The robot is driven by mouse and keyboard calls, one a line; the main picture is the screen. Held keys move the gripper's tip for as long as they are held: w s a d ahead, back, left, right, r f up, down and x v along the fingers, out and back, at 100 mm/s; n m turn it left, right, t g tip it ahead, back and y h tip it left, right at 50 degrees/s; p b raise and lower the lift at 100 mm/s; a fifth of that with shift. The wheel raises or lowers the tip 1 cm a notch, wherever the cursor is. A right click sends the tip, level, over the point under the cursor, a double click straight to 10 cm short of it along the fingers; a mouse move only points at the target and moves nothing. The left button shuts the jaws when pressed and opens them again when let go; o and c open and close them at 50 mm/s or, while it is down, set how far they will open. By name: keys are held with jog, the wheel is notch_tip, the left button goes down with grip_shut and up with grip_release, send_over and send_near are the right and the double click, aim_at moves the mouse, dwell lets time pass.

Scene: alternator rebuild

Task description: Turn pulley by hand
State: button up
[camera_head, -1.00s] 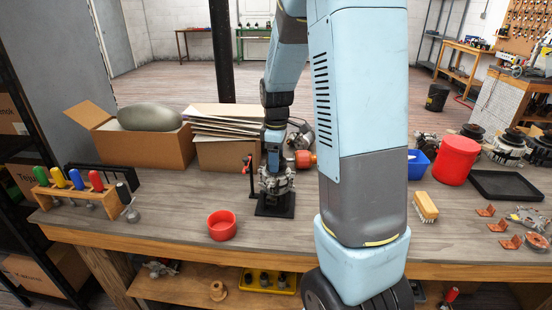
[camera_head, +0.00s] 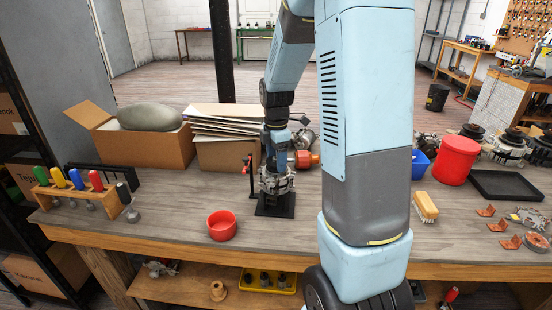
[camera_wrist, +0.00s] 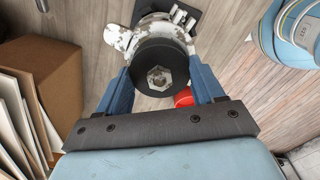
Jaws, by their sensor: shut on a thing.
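The alternator (camera_head: 276,183) stands on a black stand (camera_head: 275,204) on the workbench in the head view. In the wrist view, its black round pulley (camera_wrist: 159,53) with a hex nut at the centre faces the camera, and the worn, whitish housing (camera_wrist: 130,37) shows behind it. My gripper (camera_wrist: 160,72) has its two blue fingers on opposite sides of the pulley, shut on it. In the head view my gripper is above the alternator, and its fingertips are too small to make out.
A red bowl (camera_head: 222,226) stands left of the alternator. Cardboard boxes (camera_head: 147,147) and stacked panels (camera_head: 228,121) are behind. A red-handled clamp (camera_head: 250,172) is close by on the left. Bench front is mostly clear.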

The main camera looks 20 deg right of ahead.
jog(key=shift+n, duration=1.1)
jog(key=n, duration=0.5)
jog(key=o, duration=1.3)
jog(key=shift+o, duration=0.2)
jog(key=shift+r, duration=0.1)
notch_tip(320, 180, up, 18)
jog(key=shift+f, duration=0.25)
